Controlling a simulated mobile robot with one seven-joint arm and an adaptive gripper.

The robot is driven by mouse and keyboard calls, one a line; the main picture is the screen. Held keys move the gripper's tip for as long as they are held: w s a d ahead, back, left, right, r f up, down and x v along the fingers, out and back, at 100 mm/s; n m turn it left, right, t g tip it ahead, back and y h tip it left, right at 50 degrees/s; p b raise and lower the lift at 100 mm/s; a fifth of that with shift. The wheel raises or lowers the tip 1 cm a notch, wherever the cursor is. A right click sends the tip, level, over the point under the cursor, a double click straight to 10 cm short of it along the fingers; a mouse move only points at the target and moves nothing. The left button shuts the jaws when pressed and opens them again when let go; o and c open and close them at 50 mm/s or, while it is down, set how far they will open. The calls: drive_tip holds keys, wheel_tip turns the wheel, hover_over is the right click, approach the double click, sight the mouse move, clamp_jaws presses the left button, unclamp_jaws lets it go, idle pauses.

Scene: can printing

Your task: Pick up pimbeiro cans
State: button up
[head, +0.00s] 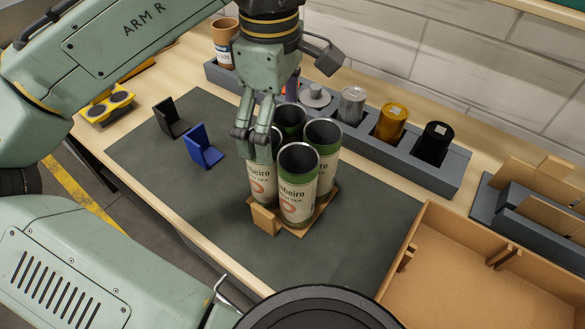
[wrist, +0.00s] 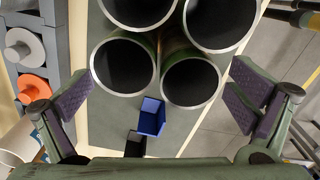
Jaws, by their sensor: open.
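Several tall cans with dark green tops and cream labels stand upright in a tight cluster on the dark mat. The front can (head: 299,188) shows label letters ending in "beiro". Another can (head: 326,155) is behind it to the right, one is at the back (head: 290,118), and one at the left (head: 262,185) is partly hidden by my gripper (head: 255,140). The cans sit on a cardboard base (head: 265,219). In the wrist view my gripper (wrist: 160,97) is open and empty, its pads apart on either side of the near open rims (wrist: 190,80).
A blue bracket (head: 205,150) and a black bracket (head: 168,118) stand left on the mat. A grey rack (head: 340,135) holding several coloured canisters runs behind. An open cardboard box (head: 480,262) is at the right. The mat in front of the cans is clear.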

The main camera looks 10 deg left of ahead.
wheel_tip(320, 180, down, 5)
drive_tip(key=b, duration=0.4)
drive_tip(key=shift+w+d+b, duration=0.1)
drive_tip(key=shift+d+b, duration=0.05)
drive_tip(key=shift+b, duration=0.15)
drive_tip(key=shift+r, duration=0.1)
drive_tip(key=c, duration=0.8)
drive_tip(key=shift+r, duration=0.1)
